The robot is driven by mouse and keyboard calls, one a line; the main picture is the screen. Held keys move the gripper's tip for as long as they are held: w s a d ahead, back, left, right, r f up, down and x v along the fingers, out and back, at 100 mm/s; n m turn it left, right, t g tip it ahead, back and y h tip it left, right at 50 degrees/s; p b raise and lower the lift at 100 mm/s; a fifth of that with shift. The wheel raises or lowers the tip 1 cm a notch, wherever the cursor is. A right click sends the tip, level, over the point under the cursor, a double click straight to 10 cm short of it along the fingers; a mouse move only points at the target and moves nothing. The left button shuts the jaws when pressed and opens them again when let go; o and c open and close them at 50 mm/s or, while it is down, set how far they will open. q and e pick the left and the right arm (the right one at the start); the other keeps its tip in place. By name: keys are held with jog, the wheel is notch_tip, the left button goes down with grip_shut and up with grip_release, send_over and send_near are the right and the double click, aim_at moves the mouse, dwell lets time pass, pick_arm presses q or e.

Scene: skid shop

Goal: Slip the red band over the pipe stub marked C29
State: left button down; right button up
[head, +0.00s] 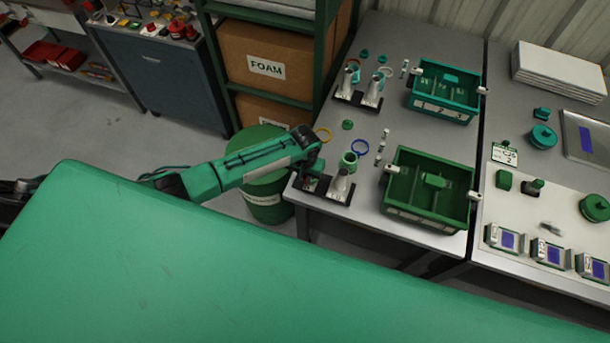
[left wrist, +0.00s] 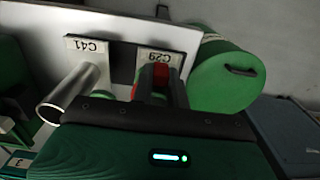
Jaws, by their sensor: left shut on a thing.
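My left gripper (head: 308,168) reaches in from the left to the near-left corner of the bench, over a black stand (head: 327,190). In the left wrist view its dark fingers (left wrist: 160,84) point at the label C29 (left wrist: 160,58) and are shut on the red band (left wrist: 161,70), of which only a part shows. The C29 pipe stub is hidden by the gripper, so I cannot tell whether the band is around it. A bare metal stub (left wrist: 68,92) stands beside the fingers at the label C41 (left wrist: 87,45); it also shows in the head view (head: 341,186).
A green drum (head: 265,208) stands on the floor by the bench's left edge.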

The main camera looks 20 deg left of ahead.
pick_arm(q)
jog(key=shift+f, duration=0.8)
dwell(0.4)
jog(key=c, duration=0.9)
grip_release()
notch_tip(320, 180, up, 3)
jog(key=p, duration=0.3)
jog(key=shift+r, duration=0.15)
jog(key=shift+r+p, duration=1)
jog(key=shift+r, duration=2.85)
